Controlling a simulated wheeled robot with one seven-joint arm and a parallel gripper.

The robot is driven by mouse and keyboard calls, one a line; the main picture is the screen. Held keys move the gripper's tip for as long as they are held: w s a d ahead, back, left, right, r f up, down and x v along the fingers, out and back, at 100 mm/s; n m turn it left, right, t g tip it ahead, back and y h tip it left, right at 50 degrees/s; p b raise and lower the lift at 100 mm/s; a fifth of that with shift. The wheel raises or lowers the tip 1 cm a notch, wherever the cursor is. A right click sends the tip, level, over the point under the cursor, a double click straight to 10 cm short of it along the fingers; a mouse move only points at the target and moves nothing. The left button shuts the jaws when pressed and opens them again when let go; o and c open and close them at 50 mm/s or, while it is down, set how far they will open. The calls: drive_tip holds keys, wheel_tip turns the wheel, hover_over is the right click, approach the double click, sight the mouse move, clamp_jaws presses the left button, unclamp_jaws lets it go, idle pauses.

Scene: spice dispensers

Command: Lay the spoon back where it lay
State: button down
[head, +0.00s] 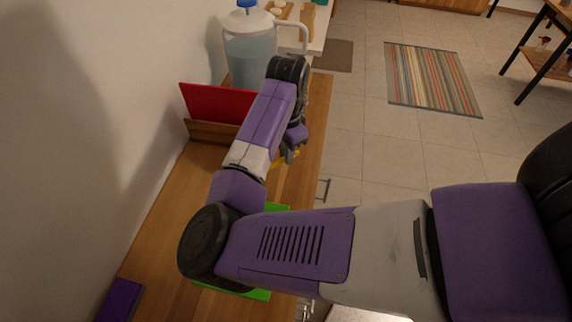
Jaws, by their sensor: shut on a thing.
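My gripper (291,151) is seen from behind, low over the right edge of the wooden counter (160,235), in front of the red panel. It is shut on a thin yellow piece, the spoon (279,161), of which only a small part shows beside the fingers. My arm hides the rest of the spoon and most of the fingers. I cannot tell whether the spoon touches the counter.
A red panel (215,103) stands in a wooden holder (212,132). Behind it is a large clear jug (249,55) with a blue cap. A green board (262,295) lies under my arm. A purple block (120,300) lies at the lower left. Bare counter lies between.

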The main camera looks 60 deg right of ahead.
sight(287, 173)
drive_tip(key=shift+f, duration=3.15)
drive_tip(key=shift+f, duration=0.15)
drive_tip(key=c, duration=1.4)
unclamp_jaws()
